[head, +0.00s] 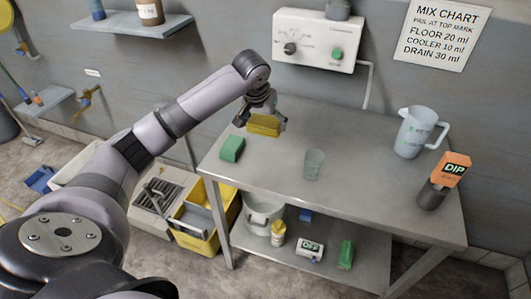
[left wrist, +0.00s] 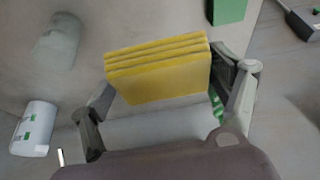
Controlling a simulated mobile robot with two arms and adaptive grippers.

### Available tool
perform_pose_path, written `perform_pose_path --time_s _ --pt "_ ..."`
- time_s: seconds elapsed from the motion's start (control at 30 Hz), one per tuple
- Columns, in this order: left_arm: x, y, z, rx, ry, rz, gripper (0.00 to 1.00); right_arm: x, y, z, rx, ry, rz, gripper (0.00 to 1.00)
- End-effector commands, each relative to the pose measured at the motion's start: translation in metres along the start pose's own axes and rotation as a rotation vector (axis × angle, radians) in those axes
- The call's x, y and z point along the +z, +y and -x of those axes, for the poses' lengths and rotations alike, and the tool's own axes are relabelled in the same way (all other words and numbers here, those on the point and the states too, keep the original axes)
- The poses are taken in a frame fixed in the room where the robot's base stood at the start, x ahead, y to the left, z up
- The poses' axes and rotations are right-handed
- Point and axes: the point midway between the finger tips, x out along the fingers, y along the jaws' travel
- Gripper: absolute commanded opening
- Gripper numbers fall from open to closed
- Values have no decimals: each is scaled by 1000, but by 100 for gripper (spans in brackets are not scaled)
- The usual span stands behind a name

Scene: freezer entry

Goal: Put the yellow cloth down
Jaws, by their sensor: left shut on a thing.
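The yellow cloth (head: 264,125) is a folded stack held by my left gripper (head: 262,112) over the back left of the steel table (head: 350,200). In the left wrist view the cloth (left wrist: 160,70) sits between the two fingers of my left gripper (left wrist: 168,105), its folded layers facing away. The gripper is shut on it. In the head view the cloth is close to the table top; I cannot tell whether it touches. My right gripper is not in view.
A green block (head: 232,149) lies left of the cloth, near the table's left edge. A clear glass (head: 314,164) stands in front of it to the right.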

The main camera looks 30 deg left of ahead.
Motion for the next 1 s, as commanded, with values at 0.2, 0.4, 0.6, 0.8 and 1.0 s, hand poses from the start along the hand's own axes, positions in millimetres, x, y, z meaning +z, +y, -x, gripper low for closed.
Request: perform_pose_path --time_s 0.2,0.4,0.6,0.8,1.0 --pt "23 0 -52 -1 -5 1 60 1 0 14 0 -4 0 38" --pt "34 1 -82 0 0 1 60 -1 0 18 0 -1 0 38" --pt "42 1 -100 -1 -2 0 60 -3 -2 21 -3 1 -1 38" --pt "51 1 -124 0 1 1 60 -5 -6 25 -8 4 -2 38" --pt "52 1 -126 0 3 0 60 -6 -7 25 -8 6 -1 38"
